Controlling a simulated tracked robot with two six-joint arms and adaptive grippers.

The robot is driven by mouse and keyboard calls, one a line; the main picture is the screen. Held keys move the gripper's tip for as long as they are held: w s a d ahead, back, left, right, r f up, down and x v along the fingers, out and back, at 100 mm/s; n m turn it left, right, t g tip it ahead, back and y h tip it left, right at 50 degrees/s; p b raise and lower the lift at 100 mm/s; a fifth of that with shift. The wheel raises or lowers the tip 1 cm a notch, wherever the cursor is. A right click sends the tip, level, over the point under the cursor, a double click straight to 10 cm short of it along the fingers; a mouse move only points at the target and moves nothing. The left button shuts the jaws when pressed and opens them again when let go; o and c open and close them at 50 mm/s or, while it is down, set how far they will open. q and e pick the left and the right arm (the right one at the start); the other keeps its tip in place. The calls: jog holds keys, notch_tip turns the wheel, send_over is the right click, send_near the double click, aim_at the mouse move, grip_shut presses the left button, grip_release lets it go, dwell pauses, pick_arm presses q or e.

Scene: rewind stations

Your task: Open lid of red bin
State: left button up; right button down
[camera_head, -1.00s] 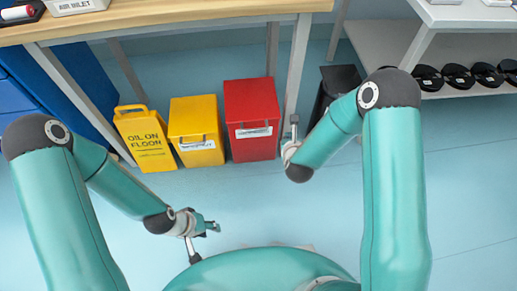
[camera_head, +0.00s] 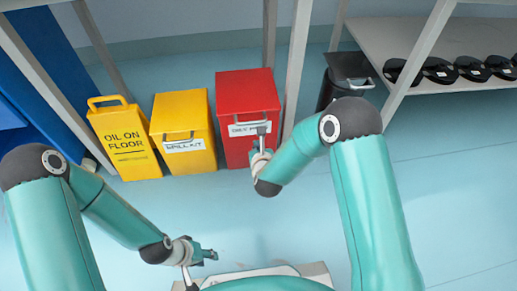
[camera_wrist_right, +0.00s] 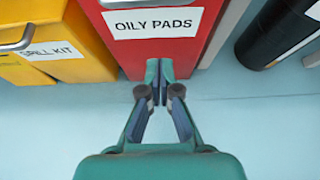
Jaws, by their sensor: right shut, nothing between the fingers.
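The red bin (camera_head: 247,95) stands on the floor below the workbench, with its lid down. It has a front handle and a white label, which reads OILY PADS in the right wrist view (camera_wrist_right: 130,50). My right gripper (camera_head: 261,133) is in front of the bin's label in the head view. In the right wrist view its fingers (camera_wrist_right: 160,78) are together and empty, over the lower front of the bin; I cannot tell whether they touch it. My left gripper (camera_head: 210,254) is low at the left, away from the bins, and its finger gap is unclear.
A yellow spill kit bin (camera_head: 184,130) stands left of the red bin, with a yellow OIL ON FLOOR sign (camera_head: 125,140) beyond it. A black bin (camera_head: 345,75) stands at the right, past a table leg (camera_head: 297,60). The floor in front is clear.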

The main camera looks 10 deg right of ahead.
jog(key=b+x, duration=0.3)
jog(key=x, duration=0.4)
jog(key=shift+w+r, duration=0.15)
jog(key=shift+r, duration=0.85)
jog(key=shift+w+r, duration=0.1)
jog(key=shift+r, duration=0.85)
